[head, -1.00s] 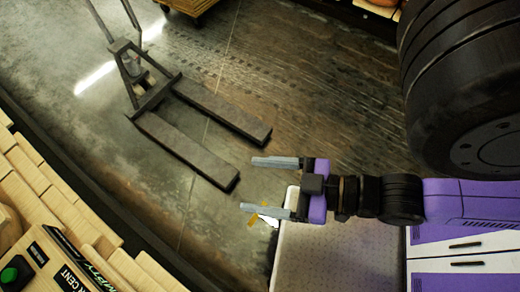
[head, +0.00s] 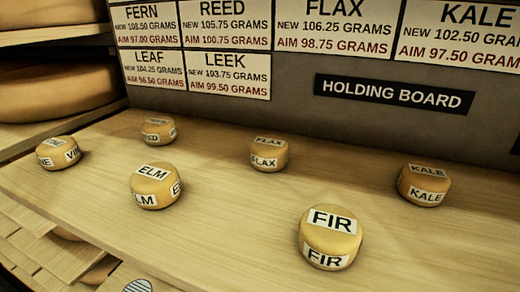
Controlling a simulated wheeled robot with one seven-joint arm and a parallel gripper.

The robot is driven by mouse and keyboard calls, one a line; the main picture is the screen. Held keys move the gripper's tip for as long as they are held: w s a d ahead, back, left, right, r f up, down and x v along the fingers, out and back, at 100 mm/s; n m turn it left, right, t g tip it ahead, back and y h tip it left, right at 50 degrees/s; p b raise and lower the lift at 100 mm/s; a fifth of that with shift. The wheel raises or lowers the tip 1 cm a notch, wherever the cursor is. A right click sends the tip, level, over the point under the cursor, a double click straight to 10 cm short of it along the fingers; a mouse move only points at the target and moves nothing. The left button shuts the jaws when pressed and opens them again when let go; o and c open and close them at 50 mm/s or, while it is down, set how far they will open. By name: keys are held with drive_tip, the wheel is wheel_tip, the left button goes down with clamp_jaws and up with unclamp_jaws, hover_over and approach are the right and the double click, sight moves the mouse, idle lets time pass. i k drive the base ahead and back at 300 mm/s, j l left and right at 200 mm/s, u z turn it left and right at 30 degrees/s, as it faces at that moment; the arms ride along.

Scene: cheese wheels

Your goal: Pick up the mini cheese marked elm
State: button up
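The mini cheese marked elm (head: 143,188) is a small round yellow cheese with white ELM labels on its top and side. It stands on a wooden board (head: 225,217), left of the middle in the head view. Nothing touches it. My gripper is out of the head view now, so its state and its distance from the cheese are hidden.
Other mini cheeses stand apart on the board: fir (head: 331,240), flax (head: 268,155), kale (head: 424,187), reed (head: 158,131) and vine (head: 57,153). A wall with weight signs and a HOLDING BOARD sign (head: 394,94) rises behind. Large cheese wheels (head: 60,92) sit on shelves at left.

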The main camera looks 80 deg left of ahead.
sight(156, 185)
drive_tip(key=u, duration=1.9)
drive_tip(key=k+z, duration=0.25)
drive_tip(key=k, duration=0.4)
drive_tip(key=k+l+z, duration=0.25)
drive_tip(key=k, duration=0.4)
